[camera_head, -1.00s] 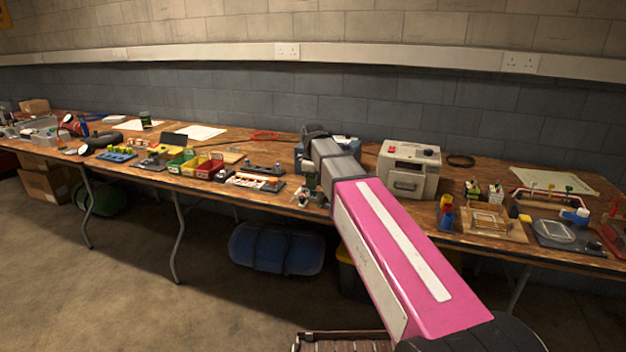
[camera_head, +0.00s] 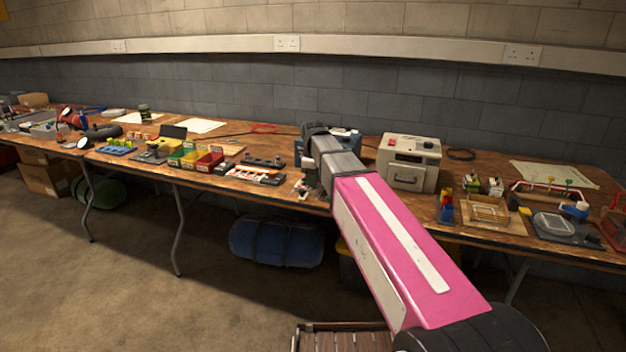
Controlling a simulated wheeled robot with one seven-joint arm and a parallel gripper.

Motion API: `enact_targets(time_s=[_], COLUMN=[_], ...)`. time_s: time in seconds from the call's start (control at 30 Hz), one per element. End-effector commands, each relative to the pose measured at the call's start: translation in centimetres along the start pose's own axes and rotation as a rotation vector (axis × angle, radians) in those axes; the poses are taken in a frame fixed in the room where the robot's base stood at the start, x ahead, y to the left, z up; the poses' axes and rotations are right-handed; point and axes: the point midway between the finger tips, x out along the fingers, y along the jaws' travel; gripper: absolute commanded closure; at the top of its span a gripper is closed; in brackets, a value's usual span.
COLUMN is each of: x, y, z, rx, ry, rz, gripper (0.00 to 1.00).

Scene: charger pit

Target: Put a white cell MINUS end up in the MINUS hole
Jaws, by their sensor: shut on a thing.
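My gripper (camera_head: 307,187) is small in the view, just left of my grey wrist, over the front part of the bench. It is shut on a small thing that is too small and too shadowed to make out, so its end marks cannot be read. A dark low tray with a pale and orange row (camera_head: 256,176) lies on the bench just left of my gripper. No MINUS mark or hole can be made out at this size, and my arm hides part of the bench.
Green, yellow and red bins (camera_head: 195,159) stand left of the tray. A beige boxy device (camera_head: 408,163) stands right of my wrist. A wooden rack (camera_head: 487,213) and small parts fill the bench's right end. The bench's front edge runs close below my gripper.

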Motion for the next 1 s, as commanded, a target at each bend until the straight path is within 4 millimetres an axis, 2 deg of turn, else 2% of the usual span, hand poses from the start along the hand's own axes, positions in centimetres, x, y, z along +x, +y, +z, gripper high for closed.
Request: enact_targets(time_s=[0.73,0.77,0.83,0.87,1.0], x=[0.48,0.48,0.47,0.47,0.47], y=[0.0,0.0,0.0,0.0,0.0], z=[0.01,0.01,0.01,0.01,0.02], rx=[0.0,0.0,0.0,0.0,0.0], ry=[0.0,0.0,0.0,0.0,0.0], rz=[0.0,0.0,0.0,0.0,0.0], gripper=[1.0,0.73,0.51,0.47,0.47])
